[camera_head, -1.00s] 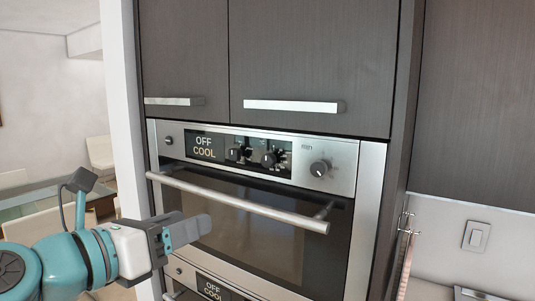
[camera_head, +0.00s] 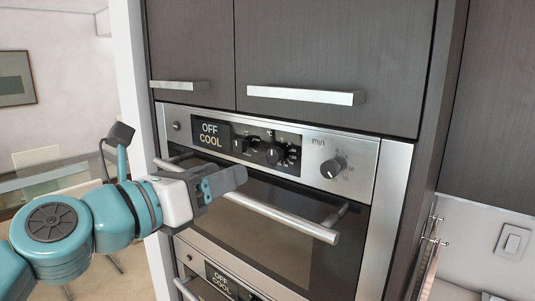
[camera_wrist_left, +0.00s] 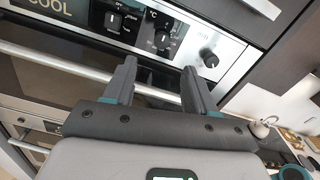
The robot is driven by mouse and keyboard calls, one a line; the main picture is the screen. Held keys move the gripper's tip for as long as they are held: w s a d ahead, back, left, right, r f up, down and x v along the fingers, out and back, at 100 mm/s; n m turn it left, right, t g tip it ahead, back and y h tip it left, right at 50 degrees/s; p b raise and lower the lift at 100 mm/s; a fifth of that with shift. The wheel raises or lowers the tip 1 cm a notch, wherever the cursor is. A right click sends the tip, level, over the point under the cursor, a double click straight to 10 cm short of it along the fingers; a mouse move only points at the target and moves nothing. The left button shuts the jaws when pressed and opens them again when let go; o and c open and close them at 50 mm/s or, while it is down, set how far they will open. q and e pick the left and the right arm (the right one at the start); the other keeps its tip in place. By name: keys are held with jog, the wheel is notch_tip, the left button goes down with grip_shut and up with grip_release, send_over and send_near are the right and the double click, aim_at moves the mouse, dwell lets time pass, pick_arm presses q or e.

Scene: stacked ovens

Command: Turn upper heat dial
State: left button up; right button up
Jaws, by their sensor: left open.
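The upper oven (camera_head: 300,230) has a steel control panel with a display (camera_head: 210,133) reading OFF COOL. Two dark dials sit right of the display, a left one (camera_head: 240,145) and a middle one (camera_head: 274,155). A separate dial (camera_head: 333,168) marked "min" is at the panel's right. In the left wrist view the middle dial (camera_wrist_left: 162,39) is ahead, with the right dial (camera_wrist_left: 208,57) to its right. My left gripper (camera_head: 240,177) is open and empty in front of the oven, below the dials and near the door handle; its fingers (camera_wrist_left: 157,85) are apart. My right gripper does not show.
A long steel handle (camera_head: 285,218) crosses the upper oven door, close to my left gripper. A lower oven panel (camera_head: 215,278) is beneath. Closed dark cupboards with handles (camera_head: 305,95) are above. A glass table (camera_head: 60,180) stands at the left.

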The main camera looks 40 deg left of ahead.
aim_at(273, 157)
pick_arm(q)
jog(key=w, duration=0.7)
jog(key=w+d, duration=0.1)
jog(key=w, duration=0.3)
jog(key=shift+w+f, duration=0.1)
jog(key=shift+w+d, duration=0.3)
jog(key=shift+w, duration=0.15)
jog(key=shift+s+a, duration=0.1)
jog(key=shift+s, duration=0.2)
jog(key=shift+c, duration=0.4)
jog(key=shift+a, duration=0.15)
jog(key=c, duration=0.5)
grip_shut()
